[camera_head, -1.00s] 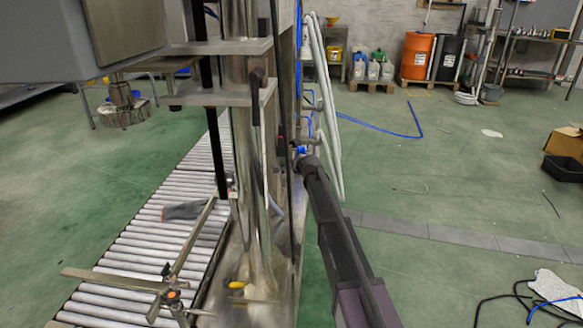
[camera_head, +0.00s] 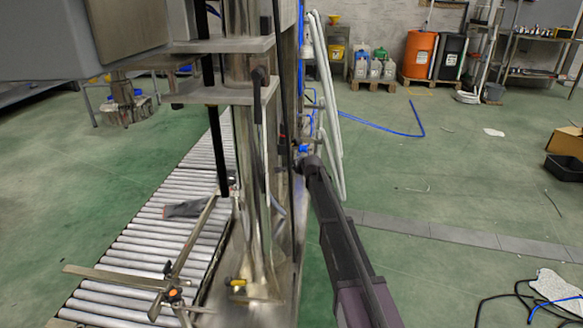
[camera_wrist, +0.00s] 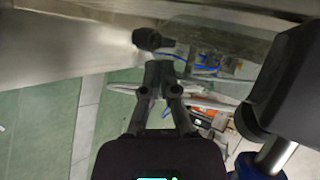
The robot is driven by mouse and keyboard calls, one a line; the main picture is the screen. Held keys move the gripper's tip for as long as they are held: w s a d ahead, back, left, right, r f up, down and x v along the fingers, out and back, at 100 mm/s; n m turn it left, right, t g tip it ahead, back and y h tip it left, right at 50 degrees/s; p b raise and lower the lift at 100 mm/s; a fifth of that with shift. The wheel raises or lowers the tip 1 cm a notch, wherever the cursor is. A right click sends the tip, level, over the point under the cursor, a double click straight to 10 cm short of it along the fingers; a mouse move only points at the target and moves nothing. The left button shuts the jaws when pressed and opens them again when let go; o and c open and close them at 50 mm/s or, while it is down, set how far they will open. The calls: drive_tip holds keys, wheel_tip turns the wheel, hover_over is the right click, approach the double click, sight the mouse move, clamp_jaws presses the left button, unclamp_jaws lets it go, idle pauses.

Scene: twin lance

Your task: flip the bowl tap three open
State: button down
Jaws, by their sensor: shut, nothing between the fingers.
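My gripper (camera_wrist: 158,72) is shut and empty in the wrist view, its fingertips close together just below a black rounded knob (camera_wrist: 146,38) on a metal part. I cannot tell whether they touch it, or whether this knob belongs to bowl tap three. In the head view my gripper (camera_head: 304,163) is at the right side of the steel machine, close to a small blue fitting (camera_head: 303,148). The fingertips are too small there to make out. No tap is labelled in either view, so I cannot tell tap three's position.
The steel machine column (camera_head: 240,200) stands left of my arm, beside a roller conveyor (camera_head: 150,240). White pipes (camera_head: 331,110) rise just beyond my gripper.

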drive_tip(key=s+d+r+p, duration=0.1)
drive_tip(key=d+r+p, duration=0.4)
drive_tip(key=d, duration=0.7)
drive_tip(key=shift+s, duration=0.15)
drive_tip(key=s+d+f+n+g+h+p, duration=0.2)
drive_tip(key=s+n+g, duration=0.45)
drive_tip(key=s, duration=1.75)
drive_tip(key=s+d+f+n+g+h+p, duration=0.1)
drive_tip(key=s+d+n+g+h+p, duration=0.45)
drive_tip(key=s, duration=1.75)
wheel_tip(320, 180, up, 38)
drive_tip(key=a+n+t+y+p, duration=0.1)
drive_tip(key=y+p, duration=0.1)
drive_tip(key=p, duration=3.5)
drive_tip(key=shift+w+a+y, duration=0.15)
drive_tip(key=shift+w+y, duration=0.05)
drive_tip(key=shift+y, duration=0.15)
